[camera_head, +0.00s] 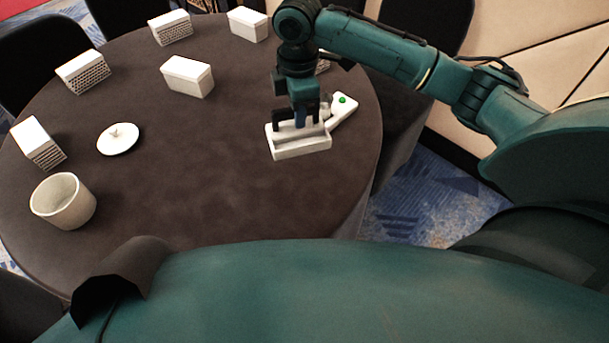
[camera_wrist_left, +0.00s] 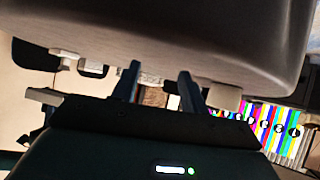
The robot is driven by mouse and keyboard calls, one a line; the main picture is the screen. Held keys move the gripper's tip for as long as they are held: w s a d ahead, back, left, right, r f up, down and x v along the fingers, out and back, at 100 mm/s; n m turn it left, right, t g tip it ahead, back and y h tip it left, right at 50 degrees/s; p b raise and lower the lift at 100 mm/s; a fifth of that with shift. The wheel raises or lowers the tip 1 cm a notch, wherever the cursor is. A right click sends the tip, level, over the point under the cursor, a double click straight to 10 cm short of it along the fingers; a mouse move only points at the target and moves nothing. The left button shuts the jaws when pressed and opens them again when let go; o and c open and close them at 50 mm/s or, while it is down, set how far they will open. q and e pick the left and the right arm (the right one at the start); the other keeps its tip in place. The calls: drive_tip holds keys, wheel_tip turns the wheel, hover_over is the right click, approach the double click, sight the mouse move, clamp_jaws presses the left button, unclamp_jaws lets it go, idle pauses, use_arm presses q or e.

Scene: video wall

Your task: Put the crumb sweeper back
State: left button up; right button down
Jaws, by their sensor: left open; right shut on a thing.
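The crumb sweeper (camera_head: 301,145) is white, with a low box-like part at the front. An angled white part with a green button (camera_head: 343,100) reaches back to the right; I cannot tell whether the two are one piece. My right gripper (camera_head: 299,120) points down and is shut on the sweeper at the right side of the round table (camera_head: 200,215). Its fingers hide part of the sweeper, and any gap under it cannot be seen. My left gripper (camera_wrist_left: 157,85) is open and empty in the left wrist view, its fingers apart near the table edge.
Several white boxes (camera_head: 187,76) stand along the table's far and left sides. A white lidded disc (camera_head: 118,139) and a white cup (camera_head: 63,201) are at the left. The table's middle is clear. Dark chairs (camera_head: 40,58) surround it. The wrist view shows a colourful screen (camera_wrist_left: 270,124).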

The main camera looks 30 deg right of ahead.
sight(301, 134)
use_arm(q)
drive_tip(key=shift+w+d+f+b, duration=0.15)
drive_tip(key=shift+d+b, duration=0.2)
drive_tip(key=shift+b, duration=0.35)
use_arm(e)
drive_tip(key=f+n, duration=0.1)
drive_tip(key=w+f+n, duration=0.1)
drive_tip(key=n, duration=0.1)
drive_tip(key=d+f+n, duration=0.1)
drive_tip(key=shift+w+f, duration=0.2)
drive_tip(key=shift+w, duration=0.1)
use_arm(q)
drive_tip(key=shift+d, duration=0.15)
use_arm(e)
drive_tip(key=shift+w+d+f+n, duration=0.2)
drive_tip(key=shift+f+n, duration=0.2)
drive_tip(key=shift+n, duration=0.5)
use_arm(q)
drive_tip(key=shift+w, duration=0.15)
use_arm(e)
drive_tip(key=shift+d+f, duration=0.1)
drive_tip(key=shift+f, duration=4.9)
use_arm(q)
drive_tip(key=shift+r+t+h, duration=0.2)
drive_tip(key=shift+t+h, duration=0.1)
use_arm(e)
drive_tip(key=c, duration=1.3)
unclamp_jaws()
drive_tip(key=shift+f, duration=0.15)
